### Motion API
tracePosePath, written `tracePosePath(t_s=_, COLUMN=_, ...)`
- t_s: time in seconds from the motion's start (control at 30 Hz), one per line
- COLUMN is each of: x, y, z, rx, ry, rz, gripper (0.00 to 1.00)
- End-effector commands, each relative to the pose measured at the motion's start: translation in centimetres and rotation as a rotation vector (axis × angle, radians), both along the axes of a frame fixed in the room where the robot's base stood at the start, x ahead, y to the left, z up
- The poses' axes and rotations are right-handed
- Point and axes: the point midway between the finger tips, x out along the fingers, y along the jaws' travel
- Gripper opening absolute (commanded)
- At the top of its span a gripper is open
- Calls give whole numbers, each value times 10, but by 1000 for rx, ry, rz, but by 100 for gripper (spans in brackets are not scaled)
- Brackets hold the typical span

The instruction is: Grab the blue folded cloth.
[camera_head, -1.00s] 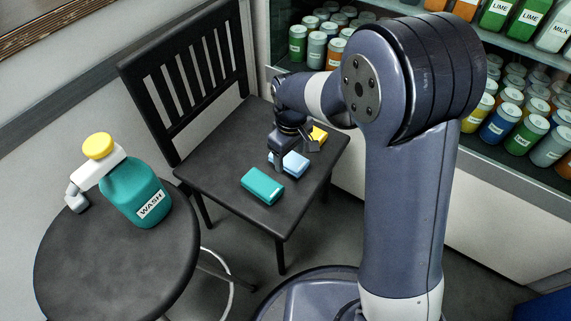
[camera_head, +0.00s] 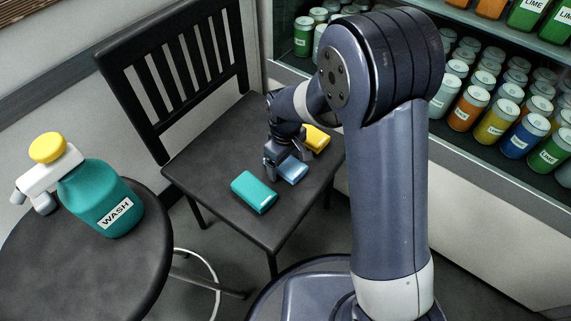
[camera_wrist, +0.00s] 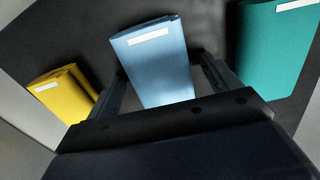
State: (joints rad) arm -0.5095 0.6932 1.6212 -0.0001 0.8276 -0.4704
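The blue folded cloth (camera_head: 293,171) lies on the dark chair seat (camera_head: 218,148), between a teal folded cloth (camera_head: 254,192) and a yellow one (camera_head: 316,138). In the wrist view the blue cloth (camera_wrist: 154,62) has a white label near its far end. My gripper (camera_wrist: 162,70) is open, with one finger on each side of the blue cloth's near part and a narrow dark gap at each side. In the head view my gripper (camera_head: 284,158) is low over the seat at the blue cloth and hides part of it. I cannot tell how far down the fingertips reach.
The teal cloth (camera_wrist: 275,48) is close beyond my right finger in the wrist view; the yellow cloth (camera_wrist: 66,93) is left of the left finger. The slatted chair back (camera_head: 180,78) rises behind. A round table (camera_head: 85,270) with a wash bottle (camera_head: 100,198) stands left, shelved cans (camera_head: 490,126) right.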

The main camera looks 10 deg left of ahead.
Motion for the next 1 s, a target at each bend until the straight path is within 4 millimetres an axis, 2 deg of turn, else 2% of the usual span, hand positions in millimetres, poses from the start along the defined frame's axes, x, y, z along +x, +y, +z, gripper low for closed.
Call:
tracePosePath(t_s=0.07, x=0, y=0, z=0, rx=0, ry=0, rz=0, gripper=77)
tracePosePath(t_s=0.53, x=0, y=0, z=0, rx=1, ry=-1, rz=0, gripper=39)
tracePosePath(t_s=0.8, x=0, y=0, z=4, rx=0, ry=-1, rz=0, gripper=37)
tracePosePath(t_s=0.87, x=1, y=0, z=10, rx=1, ry=-2, rz=0, gripper=37)
tracePosePath(t_s=1.0, x=1, y=0, z=36, rx=2, ry=-4, rz=0, gripper=37)
